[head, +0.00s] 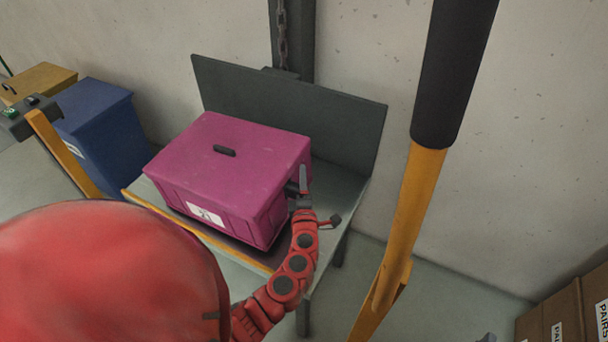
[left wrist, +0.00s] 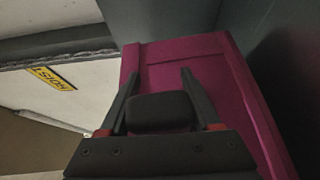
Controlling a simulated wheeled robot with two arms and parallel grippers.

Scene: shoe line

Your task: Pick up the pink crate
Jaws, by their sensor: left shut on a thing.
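The pink crate (head: 240,142) is a closed magenta box with a small dark grip on its lid and a white label on its front. It sits on the grey platform (head: 335,185). My left gripper (head: 302,188) is at the crate's right side, shut on a dark handle there. In the left wrist view, the dark handle (left wrist: 160,112) lies between the two fingers of the left gripper (left wrist: 158,82), with the pink crate wall (left wrist: 190,52) behind it. My right gripper is not in view.
A grey back panel (head: 275,105) and a column with a chain (head: 283,35) stand behind the crate. A blue bin (head: 105,130) and a yellow bin (head: 40,82) are at left. An orange bar (head: 405,215) with a black grip rises at right. Cardboard boxes (head: 565,310) are at lower right.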

